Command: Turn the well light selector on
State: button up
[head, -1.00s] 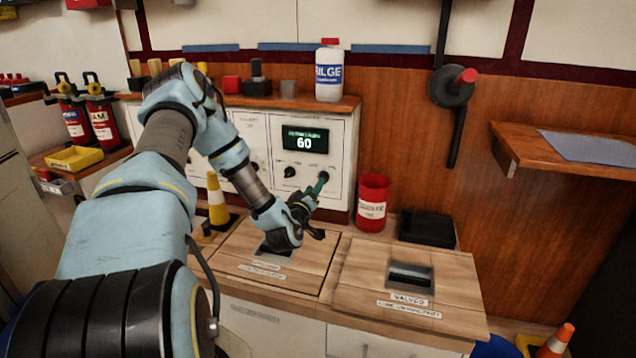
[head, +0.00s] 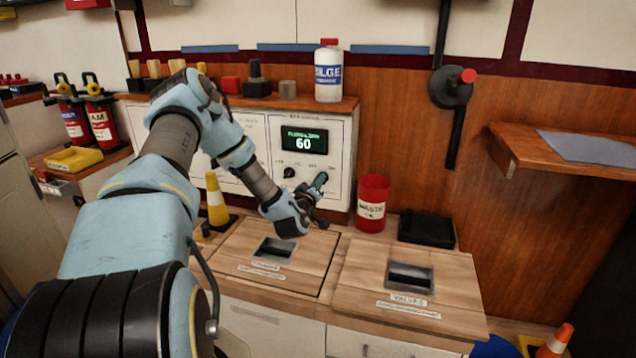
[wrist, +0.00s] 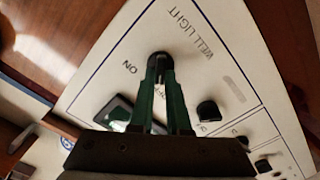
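The well light selector (wrist: 160,62) is a black knob on a white panel, under the printed words WELL LIGHT in the wrist view. The word ON is printed beside it. My gripper (wrist: 160,70) has two green fingers set close together, with their tips at the knob, one on each side. A narrow gap shows between the fingers. I cannot tell whether they press on the knob. The fingertips partly cover it, so its setting is unclear. In the head view my gripper (head: 320,182) is at the lower right of the panel (head: 340,150), and it hides the knob.
A green display (head: 304,141) reads 60 above more black knobs (head: 289,172). A red waste can (head: 372,205) and a black tray (head: 426,229) stand right of the panel. A bottle (head: 328,75) stands on the ledge above.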

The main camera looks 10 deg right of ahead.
grip_shut()
jog(key=shift+m, duration=0.4)
jog(key=shift+s+d+m+b, duration=0.15)
jog(key=shift+m+b, duration=1)
jog(key=shift+m, duration=1.35)
jog(key=shift+d+m+b, duration=0.1)
jog(key=shift+m+b, duration=1.1)
jog(key=shift+m, duration=1.3)
jog(key=shift+s+d+m+b, duration=0.15)
jog(key=shift+m+b, duration=1)
jog(key=shift+m, duration=1.35)
jog(key=shift+w, duration=0.1)
jog(key=o, duration=0.6)
grip_release()
